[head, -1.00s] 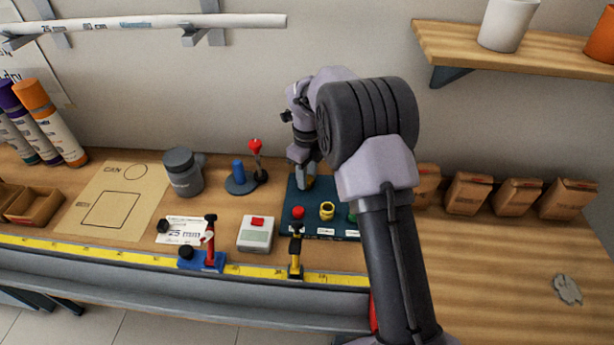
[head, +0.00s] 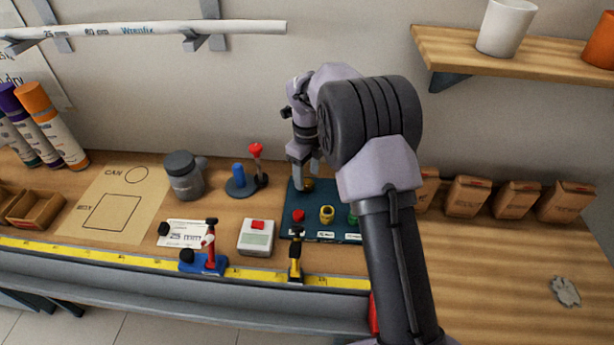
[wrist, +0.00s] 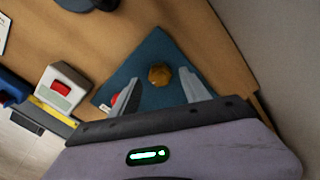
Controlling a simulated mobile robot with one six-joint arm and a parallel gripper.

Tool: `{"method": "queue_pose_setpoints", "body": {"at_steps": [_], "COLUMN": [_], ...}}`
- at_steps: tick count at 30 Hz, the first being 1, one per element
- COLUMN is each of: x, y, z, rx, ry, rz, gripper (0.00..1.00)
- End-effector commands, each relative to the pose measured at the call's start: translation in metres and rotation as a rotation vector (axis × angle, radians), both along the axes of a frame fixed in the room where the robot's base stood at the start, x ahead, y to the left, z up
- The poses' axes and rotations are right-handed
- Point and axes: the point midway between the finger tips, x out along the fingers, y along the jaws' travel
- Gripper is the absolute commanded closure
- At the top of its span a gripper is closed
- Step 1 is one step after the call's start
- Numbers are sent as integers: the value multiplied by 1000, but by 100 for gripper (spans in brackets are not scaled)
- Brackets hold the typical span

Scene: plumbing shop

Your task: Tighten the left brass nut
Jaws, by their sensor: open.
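The left brass nut (wrist: 159,75) sits on the dark teal board (wrist: 150,45), seen from above in the wrist view. In the head view the brass nut (head: 308,184) shows at the back left of the board, just below my gripper. My gripper (wrist: 158,88) is open and empty, its two fingers apart on either side of the nut in the wrist view. In the head view my gripper (head: 304,165) hangs above the nut. Whether the fingertips reach down beside the nut cannot be told. My arm hides the board's right part.
The board also carries a red knob (head: 298,215), a yellow ring-shaped part (head: 326,214) and a green part (head: 352,217). A grey box with a red button (head: 257,236) stands left of it. A stand with a red-topped lever (head: 256,152) is behind left.

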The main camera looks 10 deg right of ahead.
Motion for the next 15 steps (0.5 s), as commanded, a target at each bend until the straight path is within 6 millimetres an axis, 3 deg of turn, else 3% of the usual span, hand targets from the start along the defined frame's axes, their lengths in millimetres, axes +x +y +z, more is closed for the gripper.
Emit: {"method": "queue_pose_setpoints", "body": {"at_steps": [1, 6, 15], "x": [1, 1, 0], "y": [0, 0, 0], "z": [18, 48, 53], "rx": [0, 0, 0], "ry": [-4, -3, -1], "rz": [0, 0, 0], "gripper": [46, 46, 46]}}
